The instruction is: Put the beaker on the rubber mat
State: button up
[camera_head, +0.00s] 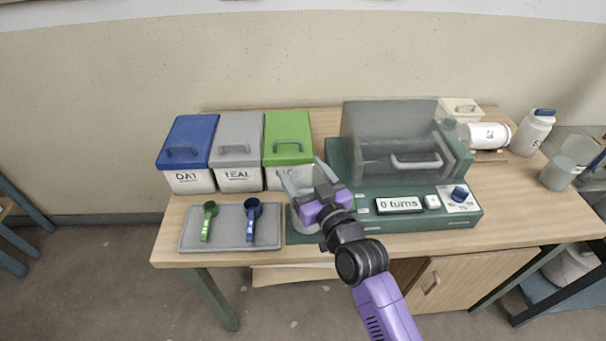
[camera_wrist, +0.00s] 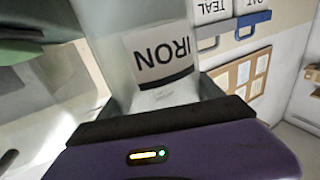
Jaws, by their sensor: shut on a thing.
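My gripper (camera_head: 306,186) is at the front middle of the table, in front of the green-lidded bin. It is shut on a clear beaker (camera_head: 304,214), mostly hidden by the gripper in the head view. In the wrist view the clear glass (camera_wrist: 168,97) shows between the fingers, with the IRON label behind it. A dark green mat (camera_head: 296,238) lies at the table's front edge, below the gripper and beaker. Whether the beaker touches the mat I cannot tell.
Bins with blue (camera_head: 188,137), grey (camera_head: 237,137) and green (camera_head: 288,137) lids stand behind. A grey tray (camera_head: 228,241) with two scoops lies left. A green machine (camera_head: 400,226) with a clear cover stands close on the right. A jug (camera_head: 560,173) and white jars are far right.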

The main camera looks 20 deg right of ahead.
jog(key=shift+f, duration=0.1)
jog(key=shift+f, duration=0.1)
jog(key=o, duration=2.1)
jog(key=shift+s, duration=0.15)
jog(key=s, duration=0.7)
jog(key=s+d, duration=0.1)
jog(key=s, duration=0.3)
jog(key=shift+s, duration=0.35)
